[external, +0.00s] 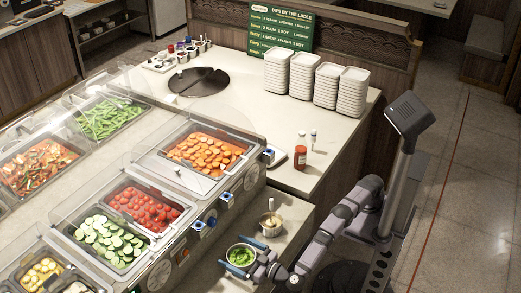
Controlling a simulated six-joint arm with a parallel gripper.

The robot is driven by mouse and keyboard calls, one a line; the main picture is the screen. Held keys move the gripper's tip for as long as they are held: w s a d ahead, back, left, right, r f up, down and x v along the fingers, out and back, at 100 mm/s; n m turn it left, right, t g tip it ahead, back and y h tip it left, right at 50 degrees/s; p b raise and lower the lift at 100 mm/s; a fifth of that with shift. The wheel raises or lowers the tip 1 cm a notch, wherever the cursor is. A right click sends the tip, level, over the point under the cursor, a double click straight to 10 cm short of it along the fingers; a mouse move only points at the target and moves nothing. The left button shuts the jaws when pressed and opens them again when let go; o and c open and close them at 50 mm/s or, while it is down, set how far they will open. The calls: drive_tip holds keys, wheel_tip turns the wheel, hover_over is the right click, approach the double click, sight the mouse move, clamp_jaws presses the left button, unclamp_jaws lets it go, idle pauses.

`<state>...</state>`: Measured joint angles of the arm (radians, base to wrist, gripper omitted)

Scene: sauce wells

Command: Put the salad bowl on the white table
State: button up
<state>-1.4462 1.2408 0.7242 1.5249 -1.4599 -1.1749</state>
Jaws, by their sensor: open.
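A small bowl with green contents (241,254), which looks like the salad bowl, stands on the low pale ledge (287,240) at the bottom centre. My gripper (238,264) comes in from the lower right and is open. Its bluish fingers are at the near side and edges of the bowl. Whether they touch it is hard to tell. A white counter top (300,177) lies above and behind the ledge. No separate white table is clearly seen.
A small cup with a utensil (271,224) stands just behind the bowl. The glass-covered food bar (150,205) borders the left side.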

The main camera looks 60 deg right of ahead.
drive_tip(key=s, duration=1)
drive_tip(key=shift+s, duration=0.3)
drive_tip(key=w+a+r+n+y+b, duration=0.1)
drive_tip(key=w+a+r+n+y, duration=0.1)
drive_tip(key=a+r+n+y, duration=0.5)
drive_tip(key=w+a+r+n+y, duration=0.1)
drive_tip(key=a+r+n+y, duration=0.2)
drive_tip(key=r+n+y, duration=0.65)
drive_tip(key=n+g+h+b, duration=0.15)
drive_tip(key=n+g, duration=0.55)
drive_tip(key=n, duration=1)
drive_tip(key=n+g+h, duration=0.3)
drive_tip(key=n+g, duration=0.3)
drive_tip(key=n, duration=1)
hover_over(246, 251)
wheel_tip(246, 251, down, 10)
drive_tip(key=shift+d+r, duration=0.1)
drive_tip(key=shift+r, duration=0.1)
drive_tip(key=shift+f+b, duration=2.2)
drive_tip(key=shift+f, duration=0.8)
